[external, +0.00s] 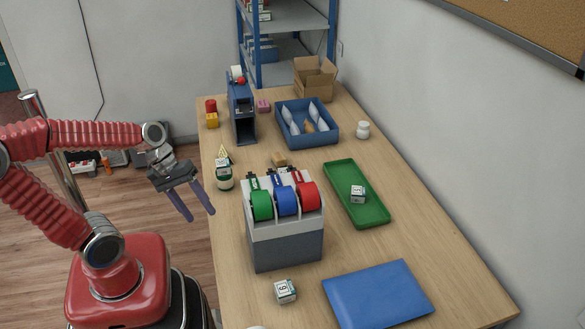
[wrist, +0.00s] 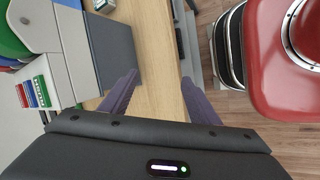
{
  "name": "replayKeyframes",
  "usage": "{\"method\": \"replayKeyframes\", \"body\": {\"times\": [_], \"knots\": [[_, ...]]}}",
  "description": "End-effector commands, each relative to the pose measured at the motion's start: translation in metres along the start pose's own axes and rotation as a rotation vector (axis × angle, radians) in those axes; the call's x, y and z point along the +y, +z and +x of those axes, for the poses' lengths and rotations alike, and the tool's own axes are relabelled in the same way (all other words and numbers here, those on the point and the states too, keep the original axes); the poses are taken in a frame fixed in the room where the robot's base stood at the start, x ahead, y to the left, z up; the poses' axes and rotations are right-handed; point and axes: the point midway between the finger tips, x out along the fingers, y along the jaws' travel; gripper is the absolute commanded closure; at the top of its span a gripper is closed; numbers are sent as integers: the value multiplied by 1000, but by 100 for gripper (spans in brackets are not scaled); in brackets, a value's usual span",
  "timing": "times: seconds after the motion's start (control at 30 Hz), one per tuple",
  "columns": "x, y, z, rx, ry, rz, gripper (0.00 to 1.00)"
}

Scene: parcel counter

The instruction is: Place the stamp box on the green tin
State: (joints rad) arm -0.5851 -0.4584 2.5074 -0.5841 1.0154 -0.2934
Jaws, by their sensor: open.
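A small white box with dark print and teal sides (external: 285,291) stands on the counter in front of the tape dispenser. A similar small box (external: 358,194) sits inside a shallow green tray-like tin (external: 342,174) right of the dispenser. I cannot tell for sure which of the two is the stamp box. My gripper (external: 201,216) is open and empty, left of the dispenser near the counter's left edge, apart from both boxes.
The grey tape dispenser (external: 286,245) with green, blue and red rolls stands mid-counter; its side shows in the wrist view (wrist: 110,45). A blue folder (external: 378,295) lies front right. A bottle (external: 223,175), blue tray (external: 325,137) and cardboard box (external: 315,80) stand farther back.

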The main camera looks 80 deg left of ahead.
Motion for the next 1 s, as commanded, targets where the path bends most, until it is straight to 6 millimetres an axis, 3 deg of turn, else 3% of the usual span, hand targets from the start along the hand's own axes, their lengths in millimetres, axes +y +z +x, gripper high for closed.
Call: {"method": "replayKeyframes", "body": {"times": [0.2, 0.6, 0.8, 1.0], "knots": [[5, 24, -5, 61, -93, 375, 44], [24, 52, -29, 207, -202, 1037, 44], [33, 59, -39, 264, -221, 1224, 44], [34, 59, -40, 270, -225, 1246, 44]]}}
